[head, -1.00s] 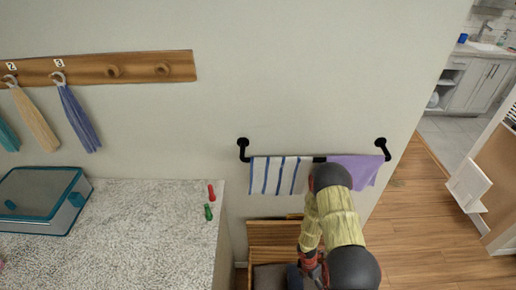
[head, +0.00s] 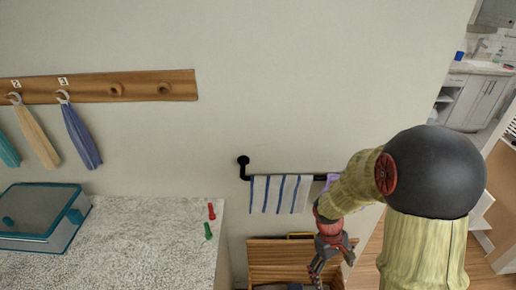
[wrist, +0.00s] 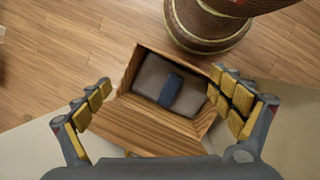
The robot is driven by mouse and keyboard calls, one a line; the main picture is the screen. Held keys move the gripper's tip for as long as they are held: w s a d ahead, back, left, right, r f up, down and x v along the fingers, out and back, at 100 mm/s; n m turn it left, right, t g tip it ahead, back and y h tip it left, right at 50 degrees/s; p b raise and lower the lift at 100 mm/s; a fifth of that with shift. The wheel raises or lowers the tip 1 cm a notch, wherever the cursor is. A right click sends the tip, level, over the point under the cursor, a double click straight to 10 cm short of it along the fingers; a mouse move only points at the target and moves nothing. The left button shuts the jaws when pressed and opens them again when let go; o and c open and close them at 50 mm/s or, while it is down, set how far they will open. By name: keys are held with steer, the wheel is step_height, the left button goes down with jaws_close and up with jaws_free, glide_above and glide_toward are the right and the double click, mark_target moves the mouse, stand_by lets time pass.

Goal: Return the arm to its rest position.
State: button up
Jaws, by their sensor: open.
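My gripper (head: 332,262) hangs below the towel bar in the head view, pointing down in front of the wall. In the wrist view its two yellow-padded fingers (wrist: 165,105) are spread wide with nothing between them. My arm bends large in front of the right end of the bar. Beneath the gripper is a wooden box (wrist: 150,128), open at the top, with a grey-brown cloth and a dark blue folded piece inside. The box also shows low in the head view (head: 280,258).
A striped towel (head: 280,193) hangs on the black bar; a purple towel (head: 332,181) is mostly hidden by my arm. A speckled counter (head: 130,240) at left holds a glass-lidded box (head: 42,215) and red and green clips (head: 211,211).

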steer(key=s+a+r+m+t, duration=0.1)
steer(key=s+r, duration=0.3)
steer(key=r, duration=0.5)
steer(key=s+a+r+m+t+y, duration=0.1)
steer(key=s+a+r+m+t, duration=0.1)
steer(key=r, duration=0.8)
steer(key=s+a+r+m+t+y, duration=0.1)
steer(key=s+r+t, duration=0.4)
steer(key=r, duration=0.5)
steer(key=shift+s+a+r+m, duration=0.25)
steer(key=shift+s+a+m, duration=0.1)
steer(key=shift+a+m, duration=0.35)
steer(key=shift+c, duration=0.6)
